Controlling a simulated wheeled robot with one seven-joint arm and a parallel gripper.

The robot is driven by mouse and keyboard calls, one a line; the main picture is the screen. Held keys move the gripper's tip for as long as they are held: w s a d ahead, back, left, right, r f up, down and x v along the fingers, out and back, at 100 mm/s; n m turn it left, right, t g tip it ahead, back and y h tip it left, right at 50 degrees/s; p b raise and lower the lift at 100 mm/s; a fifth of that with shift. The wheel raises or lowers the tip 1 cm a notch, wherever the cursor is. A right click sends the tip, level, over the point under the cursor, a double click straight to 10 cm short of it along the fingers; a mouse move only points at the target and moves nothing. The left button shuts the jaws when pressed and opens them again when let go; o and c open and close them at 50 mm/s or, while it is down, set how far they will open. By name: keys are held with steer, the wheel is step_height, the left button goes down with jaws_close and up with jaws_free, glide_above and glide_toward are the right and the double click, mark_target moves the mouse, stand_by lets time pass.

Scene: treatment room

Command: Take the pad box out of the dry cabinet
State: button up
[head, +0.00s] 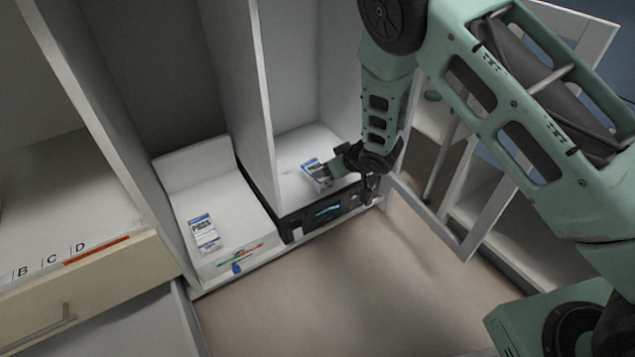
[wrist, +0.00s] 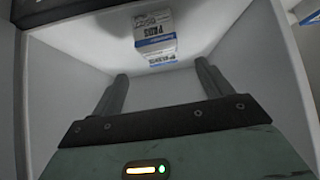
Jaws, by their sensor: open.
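A white and blue pad box (head: 316,173) stands on the white floor of the dry cabinet (head: 300,138), which has a black base with a lit display. In the wrist view the pad box (wrist: 155,28) shows printed faces, beyond my fingers and roughly centred between them. My gripper (head: 336,167) is inside the cabinet opening, just right of the box in the head view. In the wrist view my gripper (wrist: 161,72) is open and empty, its two fingers apart. The box's far side is hidden.
A similar white and blue box (head: 204,234) lies on a white block in the left compartment, near red, green and blue items (head: 237,262). A framed door (head: 474,215) stands open at the right. A divider (head: 249,90) separates the compartments. The floor in front is clear.

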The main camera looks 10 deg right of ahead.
mark_target(307, 168)
steer(key=b+x, duration=0.2)
steer(key=x, duration=0.4)
steer(key=shift+b, duration=0.35)
steer(key=b+x, duration=0.4)
steer(key=shift+f, duration=0.2)
steer(key=shift+w+a+f, duration=0.15)
steer(key=shift+w+a, duration=0.05)
steer(key=shift+w, duration=0.15)
steer(key=c, duration=1.1)
